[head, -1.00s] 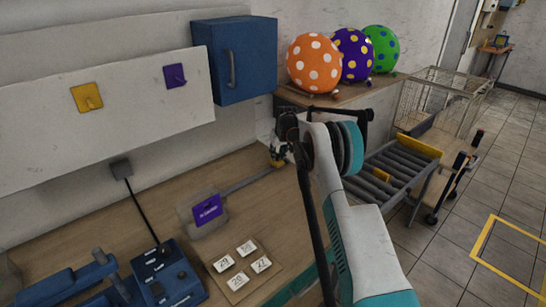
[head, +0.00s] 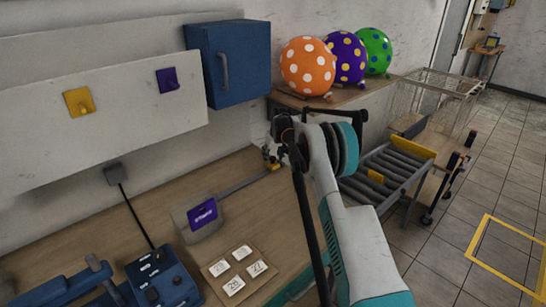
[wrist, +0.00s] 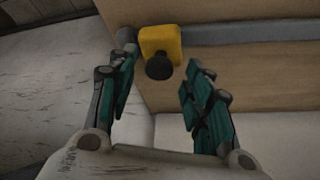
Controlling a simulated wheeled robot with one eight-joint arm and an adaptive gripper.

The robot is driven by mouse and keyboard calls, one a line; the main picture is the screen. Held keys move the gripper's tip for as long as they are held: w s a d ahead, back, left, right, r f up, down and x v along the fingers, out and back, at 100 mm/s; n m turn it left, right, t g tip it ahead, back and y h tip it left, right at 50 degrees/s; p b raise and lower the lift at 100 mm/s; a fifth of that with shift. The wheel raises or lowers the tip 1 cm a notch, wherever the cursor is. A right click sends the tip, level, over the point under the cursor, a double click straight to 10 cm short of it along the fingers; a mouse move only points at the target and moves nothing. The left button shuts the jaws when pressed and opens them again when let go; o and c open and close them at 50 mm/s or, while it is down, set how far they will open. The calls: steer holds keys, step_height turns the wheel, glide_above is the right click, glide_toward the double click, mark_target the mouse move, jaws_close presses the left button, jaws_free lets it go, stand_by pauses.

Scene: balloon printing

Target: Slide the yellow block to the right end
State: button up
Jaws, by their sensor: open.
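The yellow block (head: 273,166) sits at the right end of the visible part of a grey rail (head: 238,185) on the wooden bench. In the wrist view the yellow block (wrist: 161,42) carries a black round knob (wrist: 159,67), and the grey rail (wrist: 250,32) runs off to the right of it. My gripper (wrist: 162,64) is open, with one teal finger on each side of the knob. Neither finger clearly touches it. In the head view my gripper (head: 270,154) is small and partly hidden by my arm, just above the block.
A purple-screen display (head: 202,214) stands near the rail's left end. Number tiles (head: 240,270) and a blue control box (head: 162,279) are nearer. A blue cabinet (head: 229,63) hangs on the wall. Balloons (head: 308,66) sit on a shelf behind; a roller conveyor (head: 385,172) is at right.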

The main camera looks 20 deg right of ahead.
steer(key=v, duration=1.1)
steer(key=shift+r, duration=0.2)
steer(key=shift+r, duration=0.1)
steer(key=s+a+r+b, duration=0.1)
steer(key=s+a+r, duration=0.45)
steer(key=s, duration=0.25)
steer(key=s+a+r+t+b, duration=0.1)
steer(key=s+a+r, duration=0.3)
steer(key=s+r, duration=0.3)
steer(key=s+a+r, duration=0.5)
steer(key=s, duration=0.4)
steer(key=s+a+f, duration=0.2)
steer(key=s+f, duration=0.1)
steer(key=s, duration=0.6)
steer(key=s+a+f+t+b, duration=0.1)
steer(key=s+a+f, duration=0.1)
steer(key=s, duration=0.8)
steer(key=s+a+f+n+b, duration=0.1)
steer(key=s+a+f, duration=0.2)
steer(key=s, duration=0.7)
steer(key=shift+f+t, duration=0.3)
steer(key=shift+f, duration=0.55)
